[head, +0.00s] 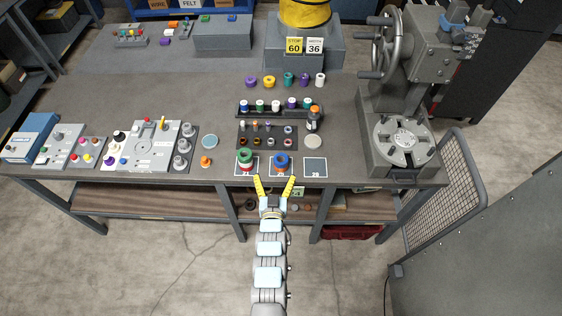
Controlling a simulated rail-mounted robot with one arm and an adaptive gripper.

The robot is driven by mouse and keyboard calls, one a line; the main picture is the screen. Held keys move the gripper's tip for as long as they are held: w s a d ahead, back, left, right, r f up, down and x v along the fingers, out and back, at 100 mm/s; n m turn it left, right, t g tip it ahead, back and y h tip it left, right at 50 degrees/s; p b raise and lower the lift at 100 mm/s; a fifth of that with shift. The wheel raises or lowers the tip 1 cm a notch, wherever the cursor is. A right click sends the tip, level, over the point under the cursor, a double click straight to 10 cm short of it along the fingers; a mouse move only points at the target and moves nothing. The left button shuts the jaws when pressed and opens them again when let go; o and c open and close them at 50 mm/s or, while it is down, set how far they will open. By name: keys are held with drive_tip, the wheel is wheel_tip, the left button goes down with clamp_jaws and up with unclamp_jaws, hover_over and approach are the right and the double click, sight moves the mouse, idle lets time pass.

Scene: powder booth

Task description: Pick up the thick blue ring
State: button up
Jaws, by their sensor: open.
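A thick blue ring (281,156) sits on a white-edged square pad near the front edge of the workbench, with a reddish part at it that I cannot make out clearly. My gripper (275,182) has yellow fingers spread wide. It is open and empty, in front of the blue ring and apart from it in the picture. Its height relative to the ring is hard to tell.
A green ring (245,155) sits on a similar pad just left. An empty dark pad (315,168) lies right. Small parts stand in racks (279,110) behind. A grey press (404,138) stands at the right, and a control panel (150,147) at the left.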

wheel_tip(320, 180, down, 7)
drive_tip(key=g+h, duration=0.1)
drive_tip(key=g, duration=0.3)
approach(280, 164)
drive_tip(key=shift+x, duration=1.3)
drive_tip(key=w+b, duration=0.1)
drive_tip(key=f+b, duration=0.1)
drive_tip(key=w+b, duration=0.1)
drive_tip(key=shift+w+d+f+t, duration=0.2)
drive_tip(key=shift+w+d+t, duration=0.1)
drive_tip(key=shift+w, duration=0.05)
drive_tip(key=shift+w+d+f+m+b, duration=0.1)
drive_tip(key=shift+w+f+m+b, duration=0.15)
drive_tip(key=shift+w+b, duration=0.45)
drive_tip(key=b+x, duration=0.3)
drive_tip(key=shift+w+f, duration=0.15)
drive_tip(key=shift+w, duration=0.1)
drive_tip(key=shift+w+f+b, duration=0.1)
drive_tip(key=shift+w+b, duration=0.65)
drive_tip(key=shift+w, duration=0.05)
drive_tip(key=shift+c, duration=0.2)
drive_tip(key=c, duration=1.3)
